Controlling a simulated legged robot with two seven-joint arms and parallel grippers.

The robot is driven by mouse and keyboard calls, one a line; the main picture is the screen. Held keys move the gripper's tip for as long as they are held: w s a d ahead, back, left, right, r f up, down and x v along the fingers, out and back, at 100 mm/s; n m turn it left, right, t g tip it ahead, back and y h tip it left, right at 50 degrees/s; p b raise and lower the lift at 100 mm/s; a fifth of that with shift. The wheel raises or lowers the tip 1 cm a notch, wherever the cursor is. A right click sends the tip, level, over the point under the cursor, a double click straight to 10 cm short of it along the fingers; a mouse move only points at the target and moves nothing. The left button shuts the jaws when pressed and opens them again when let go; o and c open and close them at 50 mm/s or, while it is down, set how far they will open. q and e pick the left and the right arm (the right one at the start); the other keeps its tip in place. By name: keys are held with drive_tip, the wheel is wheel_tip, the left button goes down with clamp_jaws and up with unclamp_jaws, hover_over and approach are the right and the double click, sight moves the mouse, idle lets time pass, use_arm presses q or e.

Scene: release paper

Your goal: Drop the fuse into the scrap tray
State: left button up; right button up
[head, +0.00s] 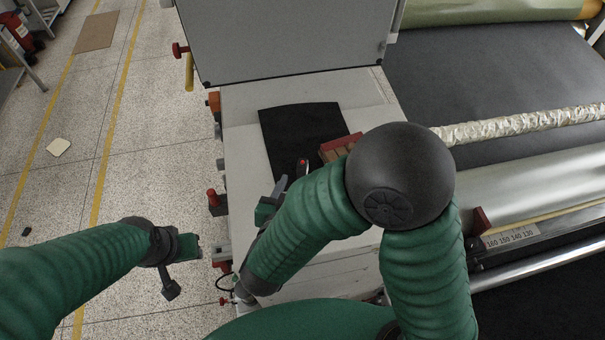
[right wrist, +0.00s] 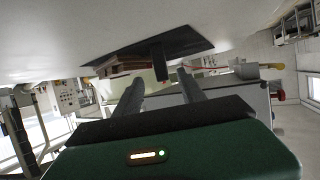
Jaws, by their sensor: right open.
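My right gripper (right wrist: 158,86) is open and empty. My left gripper (head: 182,280) hangs over the floor, left of the cabinet; its jaws are unclear.
A grey panel (head: 290,40) stands at the cabinet's back. Red and orange knobs (head: 213,200) line its left side. Large rollers and a dark sheet (head: 475,75) lie to the right. Open speckled floor (head: 150,110) is at the left.

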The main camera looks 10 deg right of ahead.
sight(301, 172)
drive_tip(key=b+x, duration=0.1)
drive_tip(key=x, duration=0.4)
drive_tip(key=shift+w+d+f, duration=0.1)
drive_tip(key=shift+w+f, duration=0.1)
drive_tip(key=shift+w, duration=0.1)
drive_tip(key=b+x, duration=0.2)
drive_tip(key=x, duration=0.2)
drive_tip(key=shift+w+r, duration=0.15)
drive_tip(key=shift+w, duration=0.15)
use_arm(q)
drive_tip(key=x, duration=0.4)
drive_tip(key=shift+s+f, duration=0.2)
drive_tip(key=shift+s, duration=0.05)
use_arm(e)
drive_tip(key=shift+w+d, duration=0.2)
drive_tip(key=shift+w, duration=0.2)
drive_tip(key=shift+s, duration=0.15)
drive_tip(key=c, duration=0.7)
use_arm(q)
drive_tip(key=shift+s+a, duration=0.1)
use_arm(e)
drive_tip(key=shift+a, duration=0.1)
clamp_jaws()
